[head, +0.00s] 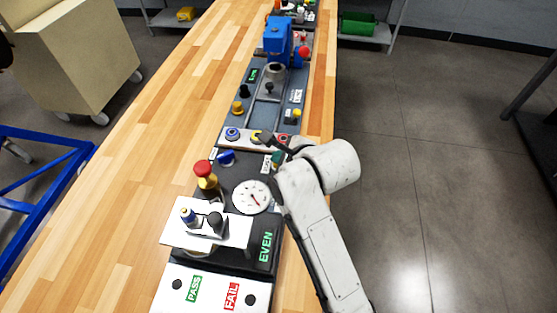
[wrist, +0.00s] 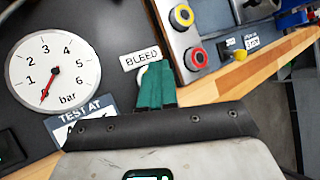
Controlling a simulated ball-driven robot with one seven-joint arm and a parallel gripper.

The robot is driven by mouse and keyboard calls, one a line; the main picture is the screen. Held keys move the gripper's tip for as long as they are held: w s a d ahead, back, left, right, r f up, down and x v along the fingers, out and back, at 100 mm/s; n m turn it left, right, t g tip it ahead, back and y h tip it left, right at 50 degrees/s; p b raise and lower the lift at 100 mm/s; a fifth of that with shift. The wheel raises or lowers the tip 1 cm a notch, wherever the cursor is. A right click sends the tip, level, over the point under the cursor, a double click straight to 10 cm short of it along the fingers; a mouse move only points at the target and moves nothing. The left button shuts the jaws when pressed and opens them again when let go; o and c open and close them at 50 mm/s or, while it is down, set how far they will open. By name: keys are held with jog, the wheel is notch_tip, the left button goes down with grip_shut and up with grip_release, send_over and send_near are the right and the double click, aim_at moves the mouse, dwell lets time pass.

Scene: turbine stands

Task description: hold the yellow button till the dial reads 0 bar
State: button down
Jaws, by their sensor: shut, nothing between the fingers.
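The white dial (wrist: 52,73), marked in bar, is at the left of the wrist view; its red needle points to the lower left, at about the 0 end. The dial (head: 251,197) also shows in the head view. My gripper (wrist: 156,85) has green fingers, shut together with nothing between them. They are over a button beside the BLEED label (wrist: 139,58); only a pale edge of it shows, so its colour and any contact are unclear. Another yellow button (wrist: 181,15), black-ringed, stands apart on the neighbouring panel. My gripper (head: 277,160) is partly hidden by the arm in the head view.
A red button (wrist: 197,58) is beside that yellow one. A red mushroom knob (head: 205,169) stands left of the dial. A blue press (head: 278,42) is farther along the bench. The wooden bench top (head: 130,170) is clear on the left.

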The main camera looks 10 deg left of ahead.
jog(key=shift+r, duration=0.1)
dwell(0.6)
jog(key=shift+r+p, duration=0.8)
jog(key=shift+p, duration=0.4)
notch_tip(320, 180, up, 3)
jog(key=p, duration=0.3)
jog(key=shift+r, duration=1)
